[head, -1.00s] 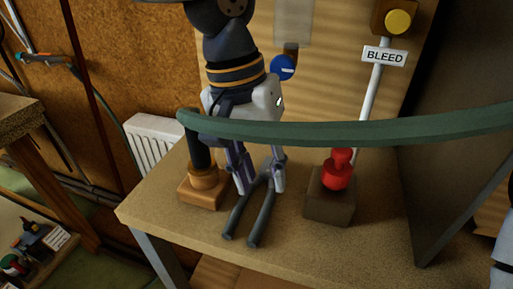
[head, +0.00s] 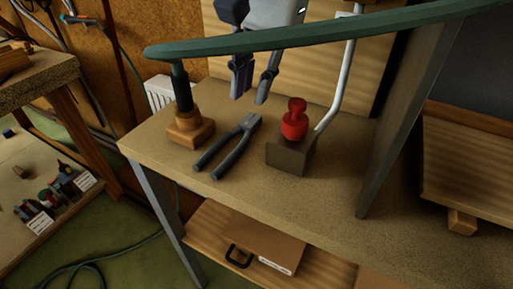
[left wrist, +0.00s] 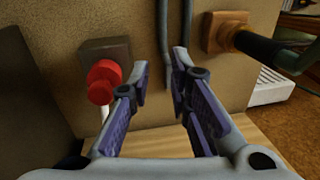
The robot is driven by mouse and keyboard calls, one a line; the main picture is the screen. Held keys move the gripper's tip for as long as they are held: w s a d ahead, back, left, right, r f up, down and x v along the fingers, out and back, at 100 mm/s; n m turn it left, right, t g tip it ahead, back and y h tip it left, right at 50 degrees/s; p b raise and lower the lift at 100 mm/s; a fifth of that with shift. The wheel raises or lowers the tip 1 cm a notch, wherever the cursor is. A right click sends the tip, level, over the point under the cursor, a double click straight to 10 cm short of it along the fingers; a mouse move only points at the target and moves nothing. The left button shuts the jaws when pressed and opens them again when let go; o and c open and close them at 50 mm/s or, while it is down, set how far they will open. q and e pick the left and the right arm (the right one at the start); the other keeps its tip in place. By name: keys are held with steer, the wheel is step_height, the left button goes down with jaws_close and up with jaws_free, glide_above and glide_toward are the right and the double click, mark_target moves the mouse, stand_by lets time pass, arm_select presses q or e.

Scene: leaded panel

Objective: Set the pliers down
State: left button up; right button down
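The pliers (head: 229,147) lie flat on the bench top (head: 330,195) in the head view, with dark handles toward the front edge and grey jaws toward the back. My left gripper (head: 251,98) is open and empty above and behind the pliers, apart from them. My right gripper is not in view.
A red knob (head: 295,122) on a dark block stands right of the pliers. A wooden base (head: 188,130) with a dark upright stands left. A drawer box (head: 247,243) sits below the bench top.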

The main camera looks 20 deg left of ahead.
mark_target(239, 146)
arm_select(q)
steer(key=a+f, duration=0.1)
steer(key=f, duration=0.7)
steer(key=a+f, duration=0.1)
steer(key=f, duration=0.3)
steer(key=shift+a, duration=0.35)
jaws_close()
